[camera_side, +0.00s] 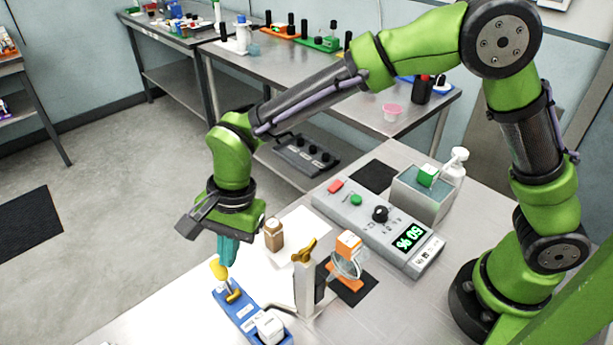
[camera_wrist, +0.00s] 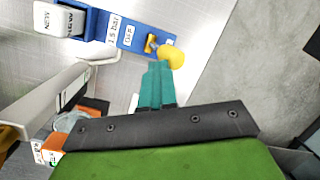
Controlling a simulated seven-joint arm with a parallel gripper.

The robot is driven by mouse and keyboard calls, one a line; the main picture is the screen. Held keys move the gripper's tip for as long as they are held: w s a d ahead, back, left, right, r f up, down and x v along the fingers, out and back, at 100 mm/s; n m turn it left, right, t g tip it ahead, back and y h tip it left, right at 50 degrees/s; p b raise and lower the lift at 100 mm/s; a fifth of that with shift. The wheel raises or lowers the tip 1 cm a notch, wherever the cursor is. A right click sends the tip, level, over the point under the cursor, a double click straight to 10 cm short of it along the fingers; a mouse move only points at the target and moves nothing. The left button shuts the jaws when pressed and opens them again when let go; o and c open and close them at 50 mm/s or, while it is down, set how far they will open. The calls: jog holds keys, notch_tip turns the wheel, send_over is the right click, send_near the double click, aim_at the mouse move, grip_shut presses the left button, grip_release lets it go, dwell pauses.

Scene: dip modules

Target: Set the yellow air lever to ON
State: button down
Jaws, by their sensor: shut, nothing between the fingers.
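The yellow lever (camera_side: 219,269) stands at the far end of a blue base (camera_side: 236,309) near the table's left edge. In the wrist view its rounded yellow end (camera_wrist: 170,55) lies just beyond my fingertips, beside a small label on the blue base (camera_wrist: 130,36) that seems to read OFF. Another label there seems to read 1.5 bar. My gripper (camera_side: 229,262) has teal fingers, which are shut and empty, pointing down right by the lever. In the wrist view the fingertips (camera_wrist: 158,66) are close to the lever; I cannot tell whether they touch.
A white block (camera_side: 270,327) sits on the blue base's near end. A grey post with a gold handle (camera_side: 304,251) stands to the right. A brown bottle (camera_side: 274,236), an orange-topped glass item (camera_side: 347,262) and a control box (camera_side: 380,226) are beyond. The floor lies left.

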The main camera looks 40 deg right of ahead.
jog(key=v, duration=1)
jog(key=s+d+r+n+t, duration=0.1)
jog(key=s+d, duration=0.3)
jog(key=d, duration=0.4)
jog(key=s+d+r+n+t, duration=0.2)
jog(key=s+d+n+t, duration=0.1)
jog(key=d, duration=0.6)
jog(key=s+d+r+n+t, duration=0.2)
jog(key=s+d+n+t, duration=0.1)
jog(key=d, duration=0.5)
jog(key=shift+s+d+n+h, duration=0.3)
jog(key=shift+s+d+n, duration=0.15)
jog(key=shift+s, duration=0.65)
